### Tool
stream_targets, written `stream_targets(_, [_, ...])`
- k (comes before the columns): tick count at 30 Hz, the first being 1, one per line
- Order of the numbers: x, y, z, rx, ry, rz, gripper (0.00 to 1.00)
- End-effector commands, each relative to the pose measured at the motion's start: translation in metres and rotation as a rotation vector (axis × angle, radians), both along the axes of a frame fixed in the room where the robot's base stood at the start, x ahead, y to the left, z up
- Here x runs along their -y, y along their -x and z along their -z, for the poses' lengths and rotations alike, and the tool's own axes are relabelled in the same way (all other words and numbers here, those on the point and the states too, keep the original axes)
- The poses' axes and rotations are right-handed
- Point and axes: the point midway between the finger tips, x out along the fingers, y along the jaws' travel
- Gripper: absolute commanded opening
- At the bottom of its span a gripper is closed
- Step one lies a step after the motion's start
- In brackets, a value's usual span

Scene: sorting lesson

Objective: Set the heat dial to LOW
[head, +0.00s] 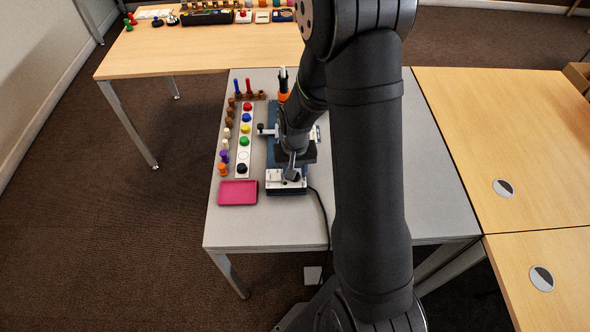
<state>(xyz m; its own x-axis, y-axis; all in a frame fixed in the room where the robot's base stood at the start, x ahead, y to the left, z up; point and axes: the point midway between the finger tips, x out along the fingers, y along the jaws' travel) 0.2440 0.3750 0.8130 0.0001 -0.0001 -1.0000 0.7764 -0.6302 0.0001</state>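A device on a dark blue base (270,152) stands on the grey table. Its front end has a white panel (274,186) with small dark details. I cannot make out the heat dial or any LOW mark on it; my arm and the small scale hide them. My gripper (291,174) points down over the white panel. Its fingers are small and dark here, so I cannot tell whether they are open, shut, touching the panel or holding a part of it.
A pink tray (238,192) lies left of the panel. A white strip (242,170) with coloured knobs and a row of small pegs stand beyond it. A black cable (323,213) runs from the device over the front edge. The grey table (440,190) is clear at right.

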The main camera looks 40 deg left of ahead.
Motion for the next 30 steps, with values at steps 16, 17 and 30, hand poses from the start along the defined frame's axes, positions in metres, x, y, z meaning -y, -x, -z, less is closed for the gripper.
stream_targets(16, [-0.001, -0.001, -0.047, 0.003, -0.005, 0.001, 0.35])
stream_targets(17, [-0.001, -0.001, -0.053, 0.002, -0.005, 0.001, 0.35])
stream_targets(30, [-0.001, 0.0, -0.147, 0.002, -0.005, 0.0, 0.35])
